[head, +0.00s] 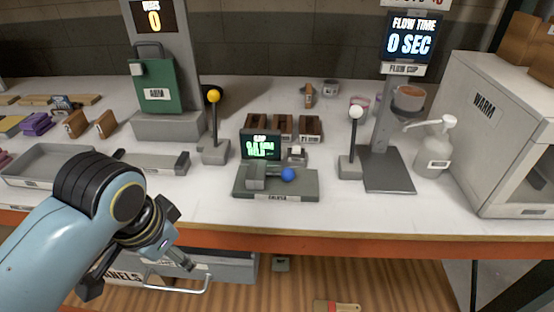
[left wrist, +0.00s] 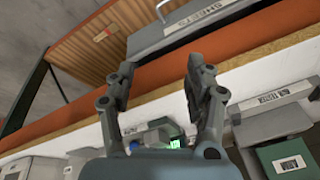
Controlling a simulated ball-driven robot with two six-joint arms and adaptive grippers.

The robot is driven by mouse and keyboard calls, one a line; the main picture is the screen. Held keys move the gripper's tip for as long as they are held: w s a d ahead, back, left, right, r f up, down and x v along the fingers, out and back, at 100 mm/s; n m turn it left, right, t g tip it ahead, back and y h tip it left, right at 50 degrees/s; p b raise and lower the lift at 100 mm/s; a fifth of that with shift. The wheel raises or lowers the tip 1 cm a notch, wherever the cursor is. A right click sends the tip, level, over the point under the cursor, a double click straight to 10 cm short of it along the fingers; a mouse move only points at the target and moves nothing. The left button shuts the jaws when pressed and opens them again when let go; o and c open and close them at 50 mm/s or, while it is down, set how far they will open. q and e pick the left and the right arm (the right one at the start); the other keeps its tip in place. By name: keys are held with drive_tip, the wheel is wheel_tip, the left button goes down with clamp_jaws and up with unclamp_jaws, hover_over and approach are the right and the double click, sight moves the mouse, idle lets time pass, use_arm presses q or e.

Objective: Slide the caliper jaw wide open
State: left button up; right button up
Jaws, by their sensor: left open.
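The caliper (head: 305,190) is a grey base on the table's front middle, with a small display (head: 260,146) showing green text headed "GAP". A blue ball knob (head: 288,174) sits just right of a grey jaw block (head: 256,178) on it. The display's figures are too blurred to read surely. My left gripper (head: 140,277) is at the front left, beyond the table edge and apart from the caliper. In the left wrist view the gripper (left wrist: 162,66) is open and empty; the blue knob (left wrist: 134,146) shows small beyond its fingers. My right gripper is not in view.
A yellow-knobbed lever (head: 214,97) stands left of the caliper and a white-knobbed lever (head: 355,112) right of it. Several dark blocks (head: 283,124) stand behind. A drawer with a handle (head: 207,284) is below the orange table edge (head: 330,246). The tabletop before the caliper is clear.

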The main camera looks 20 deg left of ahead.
sight(288, 169)
use_arm(q)
drive_tip(key=w+d+r+m, duration=0.1)
drive_tip(key=w+m, duration=0.1)
drive_tip(key=w, duration=0.3)
drive_tip(key=w+d+r+m+g, duration=0.1)
drive_tip(key=w+d+m, duration=0.1)
drive_tip(key=w, duration=0.3)
drive_tip(key=w+d+r+m, duration=0.1)
drive_tip(key=w+d, duration=0.1)
drive_tip(key=w, duration=0.3)
drive_tip(key=shift+r+m+h+p, duration=0.35)
drive_tip(key=shift+r+m+h, duration=0.05)
drive_tip(key=w+d+r+m, duration=0.2)
drive_tip(key=w, duration=0.1)
drive_tip(key=w+d+r+m+g, duration=0.1)
drive_tip(key=w+d+r, duration=0.1)
drive_tip(key=w, duration=0.2)
drive_tip(key=w+d+r+m, duration=0.2)
drive_tip(key=w, duration=0.1)
drive_tip(key=shift+w+d+r+m+g, duration=0.2)
drive_tip(key=shift+m+g, duration=0.1)
drive_tip(key=shift+g, duration=0.1)
drive_tip(key=shift+m, duration=0.3)
wheel_tip(288, 169, down, 10)
drive_tip(key=shift+w+d, duration=0.15)
clamp_jaws()
